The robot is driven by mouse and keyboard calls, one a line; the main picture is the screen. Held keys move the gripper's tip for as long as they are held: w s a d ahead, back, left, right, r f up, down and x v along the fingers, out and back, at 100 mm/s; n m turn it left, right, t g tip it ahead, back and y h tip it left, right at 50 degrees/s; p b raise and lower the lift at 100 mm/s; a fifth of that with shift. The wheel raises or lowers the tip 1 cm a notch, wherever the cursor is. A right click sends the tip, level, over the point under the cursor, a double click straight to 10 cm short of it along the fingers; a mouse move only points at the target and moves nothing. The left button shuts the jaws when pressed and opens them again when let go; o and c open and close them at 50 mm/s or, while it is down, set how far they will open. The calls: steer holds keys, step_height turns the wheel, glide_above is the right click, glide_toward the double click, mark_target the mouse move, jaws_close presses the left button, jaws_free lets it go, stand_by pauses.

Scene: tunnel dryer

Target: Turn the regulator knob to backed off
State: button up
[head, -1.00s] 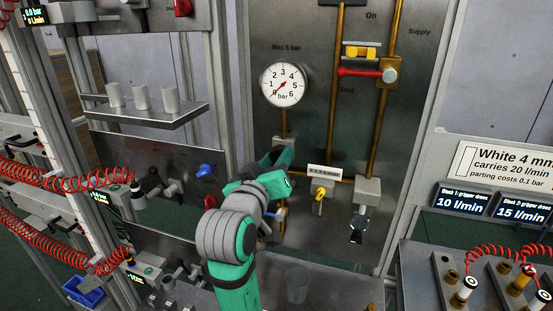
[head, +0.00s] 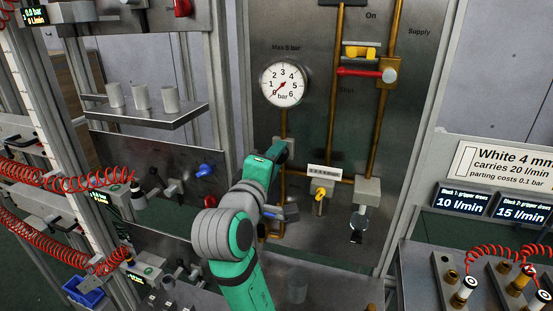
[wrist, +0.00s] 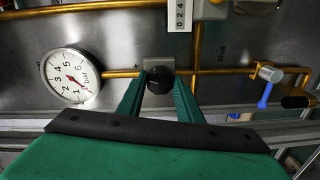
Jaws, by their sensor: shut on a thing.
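The regulator knob (wrist: 159,80) is a dark round knob on a grey block in the wrist view. My gripper (wrist: 160,88) has its two green fingers on either side of it, shut on the knob. In the head view my gripper (head: 280,150) is at the panel below the gauge, and my wrist hides the knob. The pressure gauge (head: 285,84) is round and white, marked "Max 5 bar" above, with its red needle near 0. The gauge also shows turned sideways in the wrist view (wrist: 70,77).
A blue-handled valve (wrist: 266,88) is close to the gripper. A shelf with white cups (head: 150,115) stands at left.

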steer(key=shift+f+n, duration=0.1)
steer(key=shift+n, duration=1.7)
steer(key=shift+a, duration=0.1)
steer(key=o, duration=1)
steer(key=shift+o, duration=0.2)
steer(key=v, duration=1.1)
